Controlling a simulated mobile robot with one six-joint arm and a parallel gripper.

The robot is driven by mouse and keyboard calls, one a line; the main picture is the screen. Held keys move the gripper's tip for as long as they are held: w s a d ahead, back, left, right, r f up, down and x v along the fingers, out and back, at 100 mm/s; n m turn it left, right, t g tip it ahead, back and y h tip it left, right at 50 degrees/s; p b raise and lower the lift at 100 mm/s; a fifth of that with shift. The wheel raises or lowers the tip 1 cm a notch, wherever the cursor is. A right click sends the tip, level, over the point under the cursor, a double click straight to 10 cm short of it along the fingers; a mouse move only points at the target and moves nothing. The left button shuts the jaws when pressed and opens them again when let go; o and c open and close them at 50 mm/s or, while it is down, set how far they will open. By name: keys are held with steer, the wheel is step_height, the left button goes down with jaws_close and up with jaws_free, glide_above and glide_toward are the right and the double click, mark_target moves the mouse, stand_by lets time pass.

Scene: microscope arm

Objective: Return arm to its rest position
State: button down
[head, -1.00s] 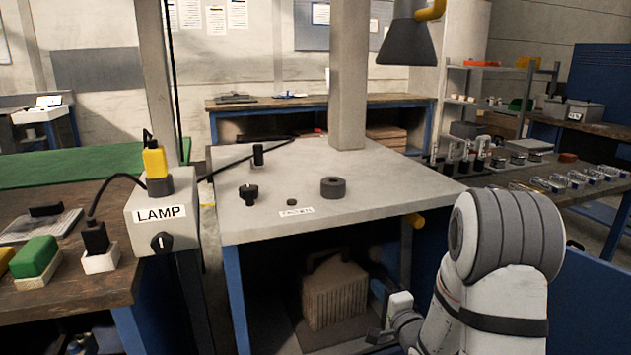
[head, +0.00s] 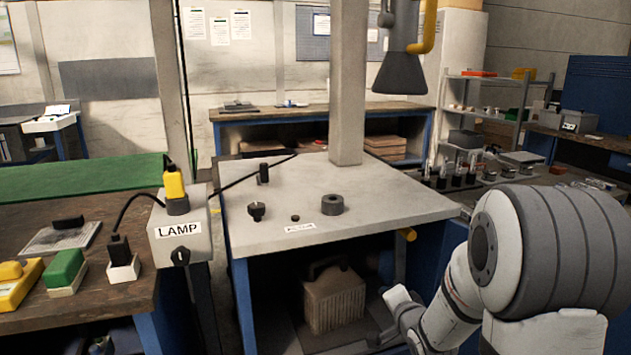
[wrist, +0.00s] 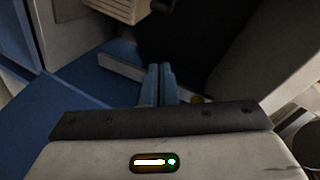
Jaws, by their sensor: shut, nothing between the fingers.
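My arm (head: 545,250) is bent low at the right of the head view, in front of the grey-topped bench (head: 385,205). Its wrist end hangs below the bench top, near the open space under it. In the wrist view my gripper (wrist: 160,70) has its two fingers together, with nothing between them. They point toward a blue floor area (wrist: 85,95) and a pale ribbed box (wrist: 122,8). The fingertips are not clearly visible in the head view.
On the bench stand a dark ring (head: 332,204), a small black knob (head: 256,211) and a black cylinder (head: 263,173). The ribbed box (head: 333,298) is under the bench. A crowded side table stands at right.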

steer(key=s+d+r+n+g+h+p, duration=0.1)
steer(key=s+r+n+g+h+p, duration=0.3)
steer(key=s+r+p, duration=0.85)
steer(key=s+a+r+n+g+y+p, duration=0.1)
steer(key=s+r+n+g+p, duration=0.1)
steer(key=s+r, duration=0.3)
steer(key=s+a+r+n+g+p, duration=0.2)
steer(key=s+r+n+g, duration=0.3)
steer(key=s, duration=0.6)
steer(key=shift+s+r+g+y+p, duration=0.3)
steer(key=shift+r+y+p, duration=0.1)
steer(key=shift+r+p, duration=0.1)
